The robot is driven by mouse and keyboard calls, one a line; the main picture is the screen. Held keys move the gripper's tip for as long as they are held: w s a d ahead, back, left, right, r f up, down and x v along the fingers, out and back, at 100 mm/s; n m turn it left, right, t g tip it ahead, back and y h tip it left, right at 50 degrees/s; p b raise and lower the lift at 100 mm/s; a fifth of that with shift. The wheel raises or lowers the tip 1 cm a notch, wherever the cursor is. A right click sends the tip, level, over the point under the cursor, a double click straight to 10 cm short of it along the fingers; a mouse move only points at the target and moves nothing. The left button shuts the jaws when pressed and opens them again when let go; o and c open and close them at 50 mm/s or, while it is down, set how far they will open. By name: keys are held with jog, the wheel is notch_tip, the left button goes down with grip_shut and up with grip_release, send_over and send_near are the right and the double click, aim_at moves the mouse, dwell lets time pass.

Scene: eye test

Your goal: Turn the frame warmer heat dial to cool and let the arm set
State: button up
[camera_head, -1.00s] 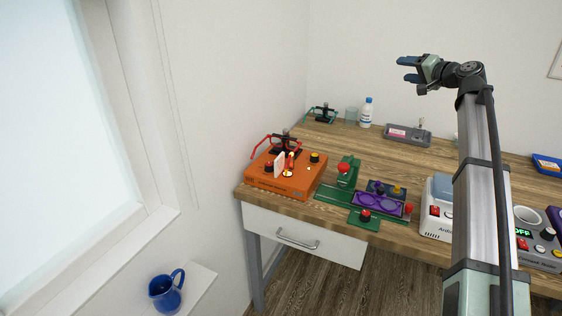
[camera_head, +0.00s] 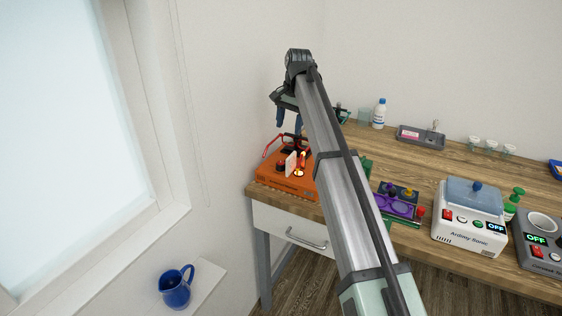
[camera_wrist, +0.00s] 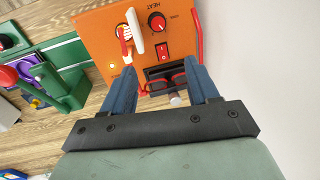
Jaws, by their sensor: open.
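The frame warmer (camera_head: 275,184) is an orange box at the desk's left end. In the wrist view its orange top (camera_wrist: 96,22) carries a black and red heat dial (camera_wrist: 157,22) beside the word HEAT, upside down. I cannot read the dial's setting. A red rocker switch (camera_wrist: 162,50) sits near the dial. Red glasses (camera_wrist: 165,84) rest in a black holder between and beyond my fingers. My gripper (camera_wrist: 161,72) is open and empty, apart from the dial. In the head view my gripper (camera_head: 289,124) hangs above the warmer, fingers down.
A white upright plate (camera_wrist: 135,33) and a red and white piece stand on the warmer near the dial. A green press (camera_wrist: 62,80) and purple tray (camera_head: 397,206) lie beside the warmer. A lidded white machine (camera_head: 466,231) stands farther right. The wall is close on the left.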

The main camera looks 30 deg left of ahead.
aim_at(281, 163)
jog(key=shift+h, duration=0.5)
jog(key=f, duration=0.4)
jog(key=s+a+f, duration=0.1)
jog(key=f, duration=0.4)
jog(key=s+a+f, duration=0.1)
jog(key=f, duration=0.4)
jog(key=shift+c, duration=0.3)
jog(key=c, duration=1)
